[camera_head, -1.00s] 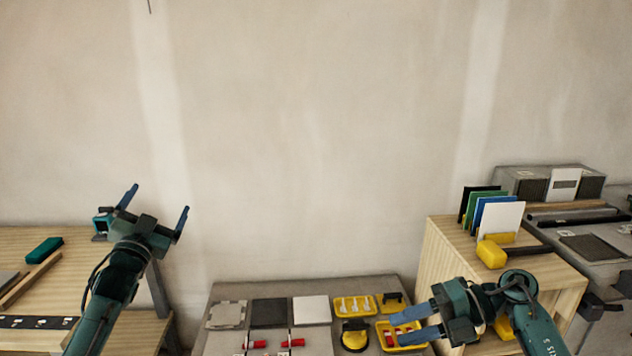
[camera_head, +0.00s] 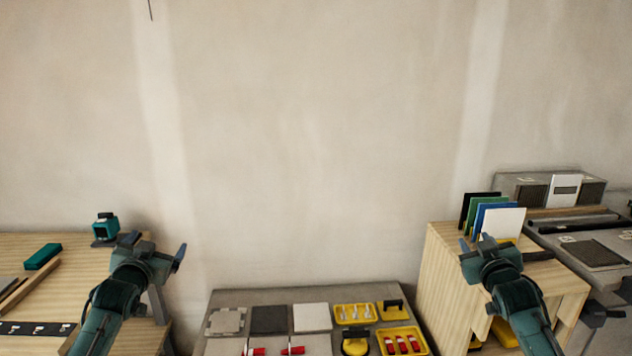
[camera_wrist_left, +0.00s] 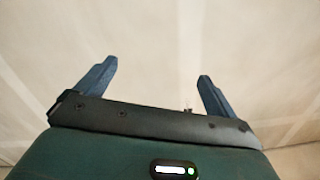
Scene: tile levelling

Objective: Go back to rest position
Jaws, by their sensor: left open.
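My left gripper (camera_head: 156,246) is raised at the left, in front of the wooden table and the bare wall. It is open and empty. In the left wrist view its two blue fingers (camera_wrist_left: 157,72) stand wide apart, with only blank wall surface behind them. My right gripper (camera_head: 490,245) is raised at the right and points up, in front of the wooden cabinet and just below the upright coloured boards.
A low grey bench (camera_head: 240,296) in the middle carries tiles, yellow trays (camera_head: 402,340) and red-handled tools. The wooden cabinet (camera_head: 445,285) bears several coloured boards (camera_head: 503,222). A teal device (camera_head: 105,228) and a green block (camera_head: 42,256) lie on the left table (camera_head: 75,270). The space between my arms is clear.

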